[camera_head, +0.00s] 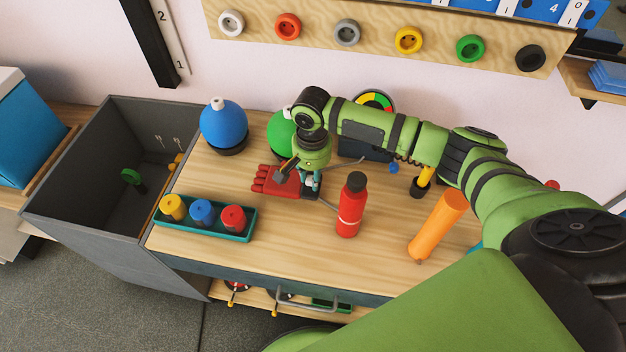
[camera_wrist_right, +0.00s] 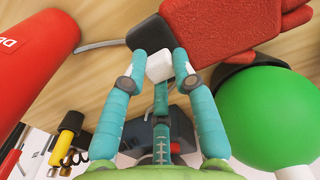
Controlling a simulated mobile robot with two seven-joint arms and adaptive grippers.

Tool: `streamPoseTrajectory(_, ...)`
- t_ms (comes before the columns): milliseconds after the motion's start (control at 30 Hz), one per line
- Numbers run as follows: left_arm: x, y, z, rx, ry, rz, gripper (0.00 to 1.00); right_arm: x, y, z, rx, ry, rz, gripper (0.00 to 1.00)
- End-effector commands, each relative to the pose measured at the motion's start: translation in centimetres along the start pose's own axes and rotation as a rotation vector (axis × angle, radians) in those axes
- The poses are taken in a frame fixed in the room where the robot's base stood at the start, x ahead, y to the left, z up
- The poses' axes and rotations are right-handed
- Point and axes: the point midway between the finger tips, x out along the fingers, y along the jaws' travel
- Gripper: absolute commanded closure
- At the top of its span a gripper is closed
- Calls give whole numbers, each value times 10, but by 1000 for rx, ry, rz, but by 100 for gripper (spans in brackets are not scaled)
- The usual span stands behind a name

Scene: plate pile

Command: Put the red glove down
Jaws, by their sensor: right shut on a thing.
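The red glove (camera_head: 276,184) lies flat at table height, fingers pointing left in the head view. In the right wrist view the red glove (camera_wrist_right: 232,28) and its dark cuff sit just beyond my fingertips. My right gripper (camera_head: 311,183) points down at the cuff end. Its teal fingers (camera_wrist_right: 160,62) are shut on the glove's cuff, with a white fingertip block between them. The exact contact under the fingers is partly hidden. I cannot tell whether the glove fully rests on the wood. My left gripper is in neither view.
A red bottle (camera_head: 350,205) stands close to the right of the gripper. A green ball (camera_head: 281,133) and blue ball (camera_head: 223,124) are behind. A teal tray (camera_head: 247,235) with coloured jars is front left. Bare wood lies in front of the glove.

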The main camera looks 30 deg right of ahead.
Motion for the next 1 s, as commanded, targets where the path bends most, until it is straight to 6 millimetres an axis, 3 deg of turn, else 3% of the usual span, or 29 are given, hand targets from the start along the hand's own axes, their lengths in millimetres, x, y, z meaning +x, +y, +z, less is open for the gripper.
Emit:
streamPoseTrajectory(167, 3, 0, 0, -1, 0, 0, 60, 24, 0, 1, -1, 0, 1, 100)
streamPoseTrajectory(533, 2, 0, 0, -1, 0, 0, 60, 28, 0, 1, -1, -2, 1, 100)
streamPoseTrajectory(567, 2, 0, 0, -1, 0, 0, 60, 28, 0, 1, -1, -2, 1, 60)
streamPoseTrajectory(600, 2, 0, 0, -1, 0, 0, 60, 28, 0, 1, -1, -1, 1, 48)
streamPoseTrajectory(1000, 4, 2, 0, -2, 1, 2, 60, 24, 0, 0, -1, 2, 0, 48)
